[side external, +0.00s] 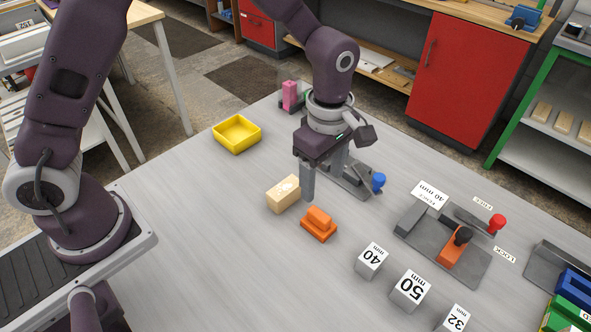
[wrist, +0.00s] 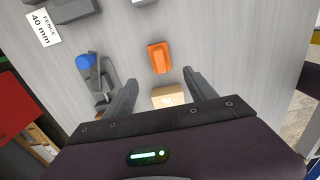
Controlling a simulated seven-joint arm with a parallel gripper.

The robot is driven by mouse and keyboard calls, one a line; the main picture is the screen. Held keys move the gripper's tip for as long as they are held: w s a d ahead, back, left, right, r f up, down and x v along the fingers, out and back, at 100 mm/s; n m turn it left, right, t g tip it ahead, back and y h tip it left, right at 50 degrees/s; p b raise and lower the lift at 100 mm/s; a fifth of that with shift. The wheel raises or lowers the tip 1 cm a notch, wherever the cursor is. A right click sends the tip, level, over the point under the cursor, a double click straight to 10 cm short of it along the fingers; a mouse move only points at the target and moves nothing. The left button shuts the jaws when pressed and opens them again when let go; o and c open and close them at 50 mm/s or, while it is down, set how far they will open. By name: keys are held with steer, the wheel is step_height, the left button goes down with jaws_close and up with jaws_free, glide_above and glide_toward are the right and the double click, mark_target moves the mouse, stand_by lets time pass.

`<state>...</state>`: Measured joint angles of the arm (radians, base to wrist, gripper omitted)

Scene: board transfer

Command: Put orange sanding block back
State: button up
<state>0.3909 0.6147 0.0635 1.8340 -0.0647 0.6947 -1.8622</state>
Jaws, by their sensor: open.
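The orange sanding block (side external: 318,223) lies on the grey table, with a narrower raised grip on top of a wider base. It also shows in the wrist view (wrist: 159,57), beyond my fingertips. My gripper (side external: 322,183) is open and empty above the table, behind the orange block. In the wrist view my gripper (wrist: 145,78) has its two fingers spread wide, with the block ahead of the gap between them. A light wooden block (side external: 284,193) with a pale mark sits left of the orange block, and it shows partly between the fingers in the wrist view (wrist: 167,97).
A grey fixture with a blue knob (side external: 378,182) stands behind my gripper. A yellow tray (side external: 237,133) is at the back left. Marked cubes, 40 (side external: 372,260), 50 (side external: 409,291) and 32 (side external: 453,319), stand at the front right. The front left table is clear.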

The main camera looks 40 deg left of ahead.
steer(key=s+a+r+m+t, duration=0.2)
steer(key=s+a+r+m, duration=0.25)
steer(key=r, duration=0.35)
steer(key=s+a+r+m+t, duration=0.1)
steer(key=s+a+r+m, duration=0.35)
steer(key=r, duration=0.45)
steer(key=s+a+r+m+t, duration=0.1)
steer(key=s+a+m, duration=0.3)
steer(key=s+m, duration=0.5)
steer(key=s+t, duration=0.1)
steer(key=s, duration=0.2)
steer(key=shift+a+r+t, duration=0.15)
steer(key=shift+r+t, duration=0.1)
steer(key=shift+t, duration=0.05)
steer(key=shift+w, duration=0.1)
steer(key=shift+c, duration=0.5)
